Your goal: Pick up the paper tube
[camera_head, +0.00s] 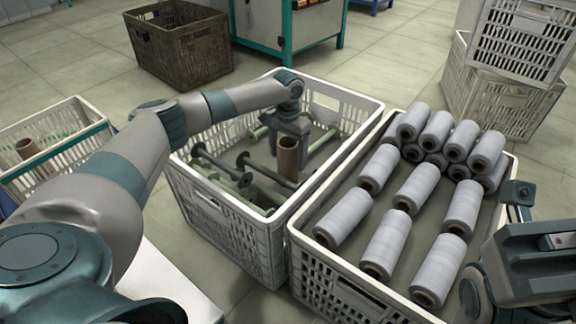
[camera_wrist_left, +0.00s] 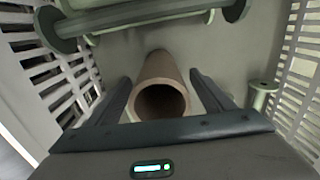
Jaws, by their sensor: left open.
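A brown paper tube (camera_head: 288,157) stands roughly upright in the middle white crate, among dark and green bobbins. My left gripper (camera_head: 290,138) is down inside this crate at the tube. In the left wrist view the tube (camera_wrist_left: 160,85) lies between the two open fingers, its open round end facing the camera, with a gap visible on each side.
The middle crate (camera_head: 240,206) holds several dark and green bobbins (camera_head: 212,162), and its walls stand close around my left gripper. The right crate (camera_head: 352,296) holds several wound grey spools (camera_head: 386,243). A brown crate (camera_head: 180,48) and stacked white crates (camera_head: 500,97) stand behind.

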